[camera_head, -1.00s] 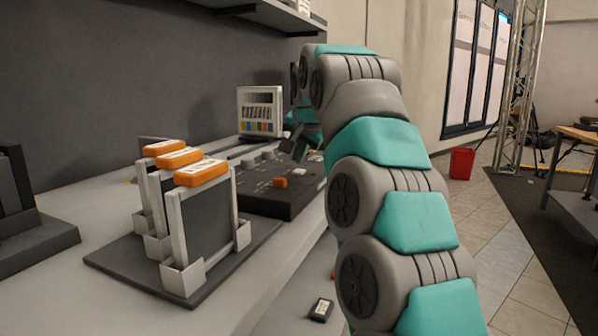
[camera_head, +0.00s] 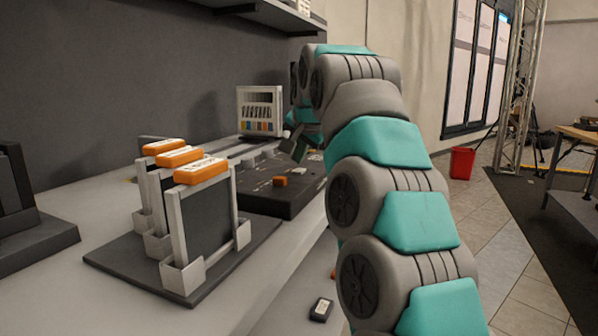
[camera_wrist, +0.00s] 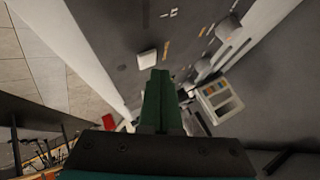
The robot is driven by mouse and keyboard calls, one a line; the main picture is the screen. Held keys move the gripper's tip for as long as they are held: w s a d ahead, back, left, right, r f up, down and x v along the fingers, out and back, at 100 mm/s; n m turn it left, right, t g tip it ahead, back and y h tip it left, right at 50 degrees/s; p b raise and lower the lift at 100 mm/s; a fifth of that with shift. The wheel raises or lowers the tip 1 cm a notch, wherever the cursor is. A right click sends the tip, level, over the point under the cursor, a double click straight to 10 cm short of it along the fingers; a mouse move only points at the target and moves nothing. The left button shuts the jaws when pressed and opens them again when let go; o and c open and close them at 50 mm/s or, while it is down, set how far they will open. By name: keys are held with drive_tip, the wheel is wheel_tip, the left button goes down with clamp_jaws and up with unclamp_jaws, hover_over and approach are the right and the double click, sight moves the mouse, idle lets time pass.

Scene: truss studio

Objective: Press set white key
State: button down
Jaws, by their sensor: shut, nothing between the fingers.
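The white key (camera_wrist: 147,58) sits on the dark control panel, just beyond and slightly left of my fingertips in the wrist view. In the head view a small pale key (camera_head: 300,171) shows on the panel (camera_head: 262,201), right of an orange key (camera_head: 280,181). My gripper (camera_wrist: 158,74) has dark green fingers, shut together and empty, pointing at the panel close to the white key. I cannot tell whether they touch it. In the head view my gripper (camera_head: 300,151) is partly hidden by my arm over the far part of the panel.
A white rack with coloured squares (camera_head: 260,98) stands behind the panel. Several grey knobs (camera_wrist: 228,27) are on the panel. Orange-topped frames (camera_head: 200,172) stand on a dark base nearer the camera. A small dark block (camera_head: 321,309) lies low by the bench.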

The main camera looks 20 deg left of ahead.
drive_tip(key=shift+f, duration=0.3)
drive_tip(key=shift+f+b, duration=0.4)
drive_tip(key=shift+b, duration=0.15)
idle(0.5)
drive_tip(key=shift+r, duration=0.1)
drive_tip(key=shift+r+p, duration=0.75)
drive_tip(key=shift+p, duration=0.05)
idle(0.6)
